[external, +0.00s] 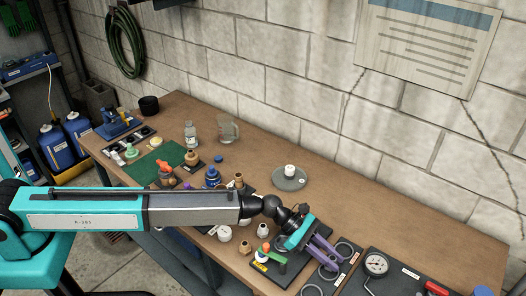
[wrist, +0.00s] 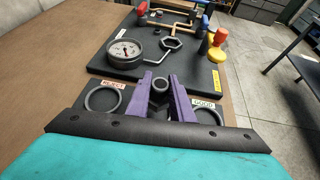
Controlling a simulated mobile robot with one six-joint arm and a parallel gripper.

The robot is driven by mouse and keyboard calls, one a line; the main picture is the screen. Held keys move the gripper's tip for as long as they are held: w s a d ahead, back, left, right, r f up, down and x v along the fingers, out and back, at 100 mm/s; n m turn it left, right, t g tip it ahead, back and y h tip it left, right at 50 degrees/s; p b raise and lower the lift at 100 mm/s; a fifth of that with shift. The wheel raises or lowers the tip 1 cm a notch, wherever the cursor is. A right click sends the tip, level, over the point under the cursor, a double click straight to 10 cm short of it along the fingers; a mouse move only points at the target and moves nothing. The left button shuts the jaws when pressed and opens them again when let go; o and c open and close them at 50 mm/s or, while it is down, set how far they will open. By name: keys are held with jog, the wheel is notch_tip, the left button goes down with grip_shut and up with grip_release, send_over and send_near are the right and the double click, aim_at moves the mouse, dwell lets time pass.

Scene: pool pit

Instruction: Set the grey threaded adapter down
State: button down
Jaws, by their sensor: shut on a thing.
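My gripper (wrist: 160,86) has purple fingers shut on the grey threaded adapter (wrist: 160,84), whose round open end shows between the fingertips in the wrist view. In the external view my gripper (external: 330,252) is over the dark board with rings (external: 349,263) at the right part of the bench, and I cannot make out the adapter there. In the wrist view a ring labelled REJECT (wrist: 103,98) lies left of the fingers. A ring labelled GOOD (wrist: 208,114) lies right of them, partly hidden. The fingers cover the middle of the board. I cannot tell whether the adapter touches it.
A black board (wrist: 190,72) with a pressure gauge (wrist: 123,51), a hex ring and piping lies just beyond the fingers. A red and yellow stamp (wrist: 218,44) stands on its right. Bare bench (external: 400,210) lies toward the wall.

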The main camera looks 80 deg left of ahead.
jog(key=shift+f+p, duration=0.55)
jog(key=shift+f, duration=1.3)
jog(key=shift+f, duration=0.15)
jog(key=c, duration=1.6)
grip_release()
jog(key=shift+o, duration=0.2)
jog(key=shift+r, duration=0.2)
jog(key=shift+b+v, duration=1.8)
jog(key=shift+v, duration=4.2)
jog(key=shift+f, duration=0.1)
